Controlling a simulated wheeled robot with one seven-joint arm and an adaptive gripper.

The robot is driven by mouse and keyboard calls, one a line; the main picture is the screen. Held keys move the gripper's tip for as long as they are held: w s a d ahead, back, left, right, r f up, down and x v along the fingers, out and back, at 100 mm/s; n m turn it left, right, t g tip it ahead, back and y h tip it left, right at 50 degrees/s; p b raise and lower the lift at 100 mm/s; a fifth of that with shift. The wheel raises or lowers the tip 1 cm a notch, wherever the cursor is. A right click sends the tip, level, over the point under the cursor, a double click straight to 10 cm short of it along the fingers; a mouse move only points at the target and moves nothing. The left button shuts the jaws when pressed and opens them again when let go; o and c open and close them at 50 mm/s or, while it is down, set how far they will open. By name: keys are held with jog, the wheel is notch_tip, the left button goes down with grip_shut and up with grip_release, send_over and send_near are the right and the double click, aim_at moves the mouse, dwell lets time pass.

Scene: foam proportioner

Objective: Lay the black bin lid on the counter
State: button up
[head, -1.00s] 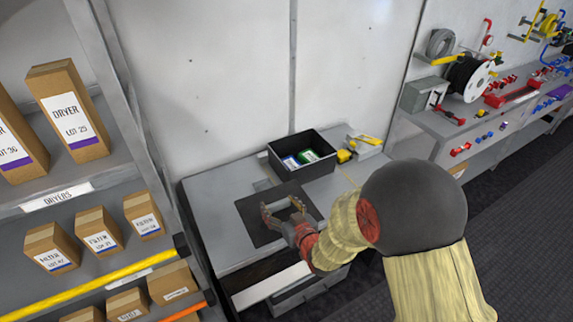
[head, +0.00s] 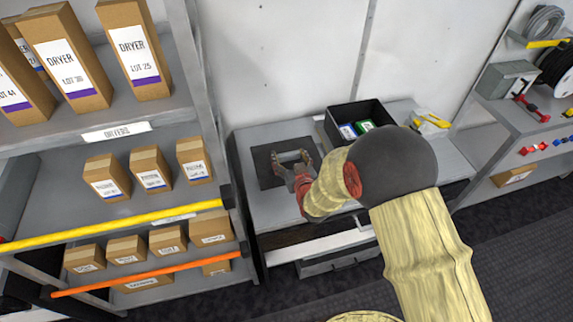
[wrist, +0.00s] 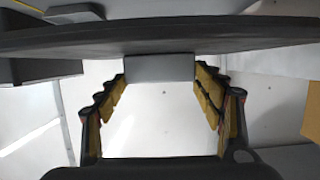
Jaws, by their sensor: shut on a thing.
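The black bin lid (head: 264,177) is a flat dark square, level at the left part of the grey counter (head: 240,150). My gripper (head: 291,157) is over the lid. In the wrist view the lid (wrist: 160,38) is a dark slab seen nearly edge-on across the top, with a grey block-like handle (wrist: 160,68) between the fingers of my gripper (wrist: 160,85). My gripper is shut on this handle. I cannot tell whether the lid's underside touches the counter. Part of the lid is hidden by my gripper.
A black open bin (head: 357,113) with blue and green packs stands right of the lid. A yellow tool (head: 432,120) lies farther right. A shelf rack with boxes and a yellow rail (head: 110,219) stands close left. A drawer (head: 315,243) is open below the counter.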

aim_at(286, 164)
jog(key=shift+w+a+f, duration=0.3)
jog(key=shift+a+f, duration=0.2)
jog(key=shift+f, duration=0.2)
jog(key=shift+a+f+b, duration=0.1)
jog(key=shift+f+b, duration=0.3)
jog(key=shift+f, duration=1.15)
jog(key=shift+f, duration=0.1)
jog(key=shift+f, duration=0.1)
jog(key=o, duration=1.3)
jog(key=shift+c, duration=0.2)
